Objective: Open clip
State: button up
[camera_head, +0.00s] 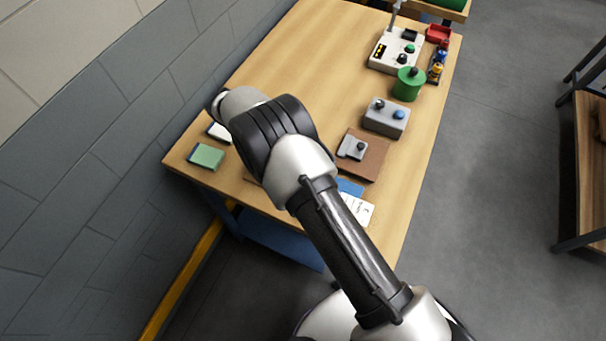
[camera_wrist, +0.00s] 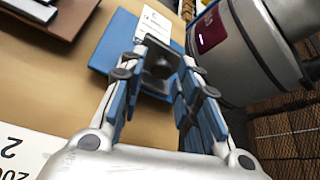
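A blue board (camera_head: 350,187) with a white printed sheet (camera_head: 358,208) lies near the table's front edge, partly hidden by my arm in the head view. In the wrist view the blue board (camera_wrist: 112,45) and its sheet (camera_wrist: 156,25) lie just beyond my fingertips. A dark grey block-like part (camera_wrist: 160,66), perhaps the clip, sits at the board's near edge, between my fingertips. My gripper (camera_wrist: 162,72) is open, with its blue-padded fingers on either side of this part. I cannot tell whether they touch it. The head view hides my gripper behind the arm.
A brown board (camera_head: 372,158) with a grey device lies beside the blue board. Beyond stand a grey knobbed box (camera_head: 386,117), a green cylinder (camera_head: 408,84) and a white machine (camera_head: 397,50). A green book (camera_head: 206,156) lies at the left corner. The table's far left is clear.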

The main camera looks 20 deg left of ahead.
jog(key=shift+o, duration=0.6)
jog(key=shift+r, duration=0.1)
jog(key=shift+r, duration=0.1)
notch_tip(320, 180, up, 10)
